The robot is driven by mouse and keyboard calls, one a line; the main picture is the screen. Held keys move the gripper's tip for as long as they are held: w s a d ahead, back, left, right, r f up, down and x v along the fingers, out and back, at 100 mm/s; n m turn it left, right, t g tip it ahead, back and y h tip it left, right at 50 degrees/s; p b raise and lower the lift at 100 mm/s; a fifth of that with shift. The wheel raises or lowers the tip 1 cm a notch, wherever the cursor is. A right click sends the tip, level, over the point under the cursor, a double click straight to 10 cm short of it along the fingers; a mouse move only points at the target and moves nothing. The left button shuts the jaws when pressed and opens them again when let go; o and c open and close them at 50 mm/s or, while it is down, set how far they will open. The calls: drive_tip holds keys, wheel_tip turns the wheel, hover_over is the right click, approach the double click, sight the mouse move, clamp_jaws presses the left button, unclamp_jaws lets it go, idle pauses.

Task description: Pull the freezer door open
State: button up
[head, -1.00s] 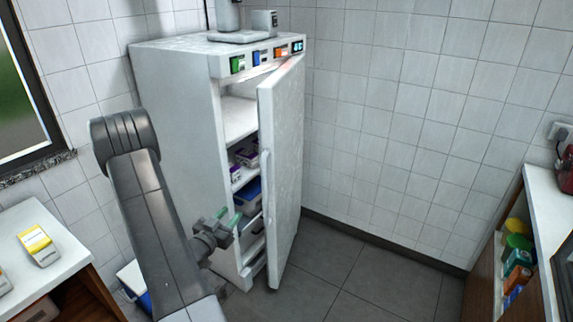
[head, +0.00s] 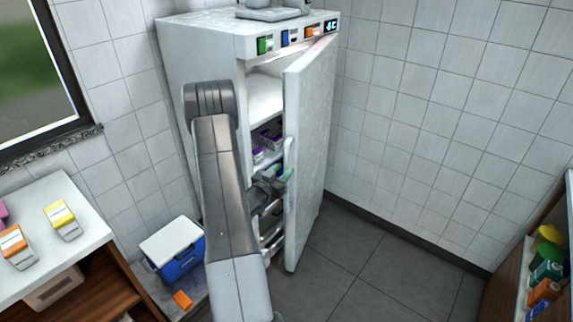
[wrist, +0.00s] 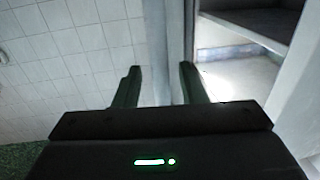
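The white freezer (head: 205,75) stands against the tiled wall. Its door (head: 314,140) is partly open, hinged on the right, with a gap on the left showing shelves inside. A pale vertical handle (head: 289,150) is on the door's outer face near its free edge. My gripper (head: 286,175) is at the free edge, just below the handle. In the wrist view, my gripper's green fingers (wrist: 160,80) are apart, with the door's pale edge (wrist: 167,45) showing between or beyond them. I cannot tell whether they touch it.
Boxes (head: 267,140) sit on the freezer shelves. A blue cooler (head: 178,250) with a white lid stands at the freezer's left, an orange box (head: 182,299) near it. A counter (head: 85,195) is at the left, a shelf unit (head: 510,270) at the right. Floor (head: 350,245) right of the door is clear.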

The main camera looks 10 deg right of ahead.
drive_tip(key=shift+x, duration=1.4)
clamp_jaws()
drive_tip(key=shift+s+f, duration=0.1)
